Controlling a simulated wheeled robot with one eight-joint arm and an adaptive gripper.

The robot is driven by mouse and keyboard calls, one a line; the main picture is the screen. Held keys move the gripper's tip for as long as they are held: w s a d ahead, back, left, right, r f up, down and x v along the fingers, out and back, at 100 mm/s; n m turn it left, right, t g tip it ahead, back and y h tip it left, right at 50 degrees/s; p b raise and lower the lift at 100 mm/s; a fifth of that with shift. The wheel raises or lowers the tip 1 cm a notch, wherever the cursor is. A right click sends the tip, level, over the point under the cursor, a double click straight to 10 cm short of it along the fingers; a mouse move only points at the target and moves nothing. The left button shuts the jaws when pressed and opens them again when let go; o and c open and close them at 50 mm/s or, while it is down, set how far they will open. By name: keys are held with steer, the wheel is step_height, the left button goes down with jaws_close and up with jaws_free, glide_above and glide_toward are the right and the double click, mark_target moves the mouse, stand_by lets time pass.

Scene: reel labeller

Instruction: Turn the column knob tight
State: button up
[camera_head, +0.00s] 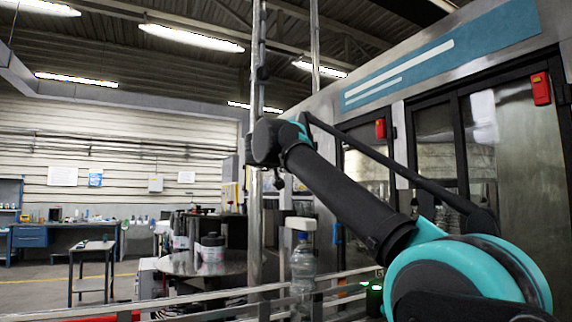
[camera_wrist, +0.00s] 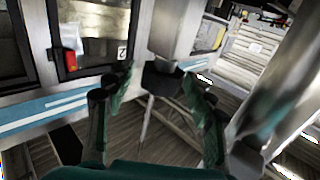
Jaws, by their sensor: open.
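My gripper (camera_wrist: 160,88) is open in the wrist view, with one dark green finger on each side of the picture. A dark block, which looks like the column knob (camera_wrist: 161,78), shows between and beyond the fingertips, at the end of a grey metal column part (camera_wrist: 176,35). The fingers appear apart from it; the exact gap cannot be told. In the head view a tall metal column (camera_head: 257,55) rises at the middle, and the end of my arm is in front of it. My fingers and the knob cannot be clearly made out there.
A large machine cabinet (camera_head: 440,60) with dark-framed doors fills the right. A clear bottle (camera_head: 302,262) stands by metal rails (camera_head: 215,300) in the foreground. Another shiny post (camera_wrist: 280,85) runs close on the right of the wrist view.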

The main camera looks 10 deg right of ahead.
steer(key=shift+s+a, duration=0.1)
steer(key=v, duration=1.1)
steer(key=shift+s, duration=0.4)
steer(key=shift+s+a, duration=0.1)
